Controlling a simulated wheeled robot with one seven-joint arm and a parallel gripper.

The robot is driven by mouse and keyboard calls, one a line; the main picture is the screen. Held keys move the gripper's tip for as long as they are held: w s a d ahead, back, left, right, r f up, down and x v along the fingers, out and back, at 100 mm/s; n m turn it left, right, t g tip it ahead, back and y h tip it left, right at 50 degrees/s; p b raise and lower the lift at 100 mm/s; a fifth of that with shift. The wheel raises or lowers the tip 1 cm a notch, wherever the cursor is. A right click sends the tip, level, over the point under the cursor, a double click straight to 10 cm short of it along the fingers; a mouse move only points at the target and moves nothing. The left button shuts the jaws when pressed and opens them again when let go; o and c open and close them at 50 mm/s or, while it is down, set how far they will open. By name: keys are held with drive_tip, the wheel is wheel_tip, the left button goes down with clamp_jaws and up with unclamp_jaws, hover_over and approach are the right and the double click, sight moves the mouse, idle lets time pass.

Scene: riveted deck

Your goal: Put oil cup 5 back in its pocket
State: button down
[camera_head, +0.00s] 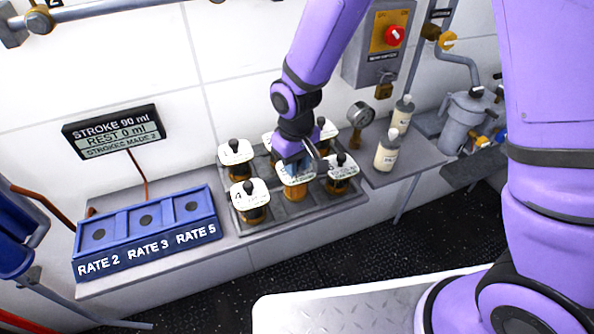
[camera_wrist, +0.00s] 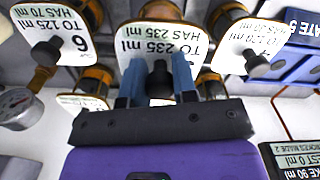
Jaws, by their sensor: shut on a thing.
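My gripper (camera_head: 297,166) is shut on the black knob of a cup with a white lid and an amber body (camera_head: 296,193), at the front middle of the grey tray (camera_head: 309,208). In the wrist view the blue fingers (camera_wrist: 160,80) clasp that knob, and the cup's lid (camera_wrist: 175,40) reads TO 235 ml, HAS 235 ml. Its number is hidden behind my fingers. It stands between cup 4 (camera_head: 252,208) and cup 6 (camera_head: 342,174). I cannot tell whether it sits fully in a pocket or slightly above.
Several other lidded cups, one at the back left (camera_head: 236,153), crowd the tray. A blue block (camera_head: 150,232) marked RATE 2, RATE 3, RATE 5 lies left, beneath a display (camera_head: 113,133). A gauge (camera_head: 360,114) and white bottles (camera_head: 387,152) stand right.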

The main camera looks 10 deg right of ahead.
drive_tip(key=shift+w+d+f, duration=0.15)
drive_tip(key=shift+w+d, duration=0.05)
drive_tip(key=shift+w, duration=0.15)
drive_tip(key=shift+f, duration=1.6)
drive_tip(key=shift+s+f, duration=0.1)
drive_tip(key=c, duration=0.9)
unclamp_jaws()
